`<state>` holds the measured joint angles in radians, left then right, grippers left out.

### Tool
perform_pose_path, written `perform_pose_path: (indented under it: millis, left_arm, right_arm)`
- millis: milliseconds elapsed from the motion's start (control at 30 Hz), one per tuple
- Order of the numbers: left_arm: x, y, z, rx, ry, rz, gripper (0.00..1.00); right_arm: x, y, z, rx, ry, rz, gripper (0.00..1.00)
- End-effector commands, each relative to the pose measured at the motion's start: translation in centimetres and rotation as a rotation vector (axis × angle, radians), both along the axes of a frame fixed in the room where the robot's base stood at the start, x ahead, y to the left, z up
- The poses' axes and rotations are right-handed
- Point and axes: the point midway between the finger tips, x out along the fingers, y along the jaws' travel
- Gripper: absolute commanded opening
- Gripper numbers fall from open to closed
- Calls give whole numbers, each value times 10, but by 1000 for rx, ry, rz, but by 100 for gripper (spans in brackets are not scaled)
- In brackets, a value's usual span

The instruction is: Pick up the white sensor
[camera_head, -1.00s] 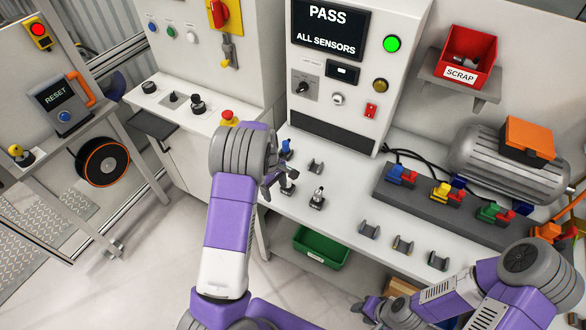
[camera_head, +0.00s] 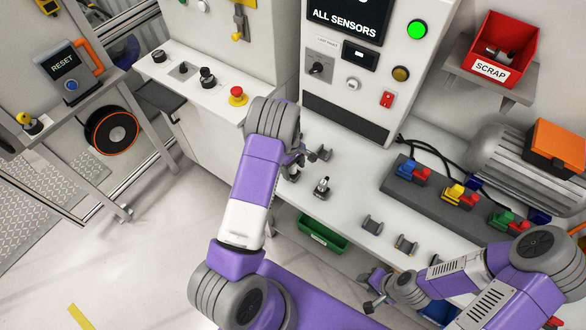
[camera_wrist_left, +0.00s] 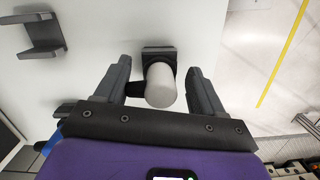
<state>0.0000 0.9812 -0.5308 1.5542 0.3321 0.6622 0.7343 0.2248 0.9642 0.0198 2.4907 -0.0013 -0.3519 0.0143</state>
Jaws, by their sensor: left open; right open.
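The white sensor (camera_head: 322,185) stands upright in a dark holder on the workbench in the head view. In the left wrist view its pale, round-ended cylinder (camera_wrist_left: 161,86) shows between the two fingers, with its dark base beyond. My left gripper (camera_head: 304,158) is open and just left of the sensor; in the left wrist view (camera_wrist_left: 159,72) its fingers lie either side with gaps, not closed on it. My right gripper (camera_head: 372,289) is open and empty near the bench front, far from the sensor.
An empty bracket (camera_wrist_left: 40,36) stands near the sensor. A dark holder (camera_head: 292,173) is partly hidden by my left gripper. More empty brackets (camera_head: 372,225) line the bench to the right. A green bin (camera_head: 322,234) sits below. The panel (camera_head: 352,85) rises behind.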

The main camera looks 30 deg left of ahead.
Motion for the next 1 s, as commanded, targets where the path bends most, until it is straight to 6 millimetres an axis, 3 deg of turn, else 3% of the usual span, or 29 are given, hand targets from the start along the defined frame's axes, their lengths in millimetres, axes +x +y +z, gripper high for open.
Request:
perform_pose_path:
  millis: [233, 667, 1000]
  left_arm:
    - [0, 0, -1, 1, -1, 0, 67]
    - [0, 0, -1, 0, -1, 0, 1]
    - [1, 0, 7, 0, -2, -2, 0]
  right_arm:
    - [0, 0, 0, 0, 0, 0, 43]
    - [0, 0, 0, 0, 0, 0, 43]
    - [0, 0, -1, 0, 0, 0, 43]
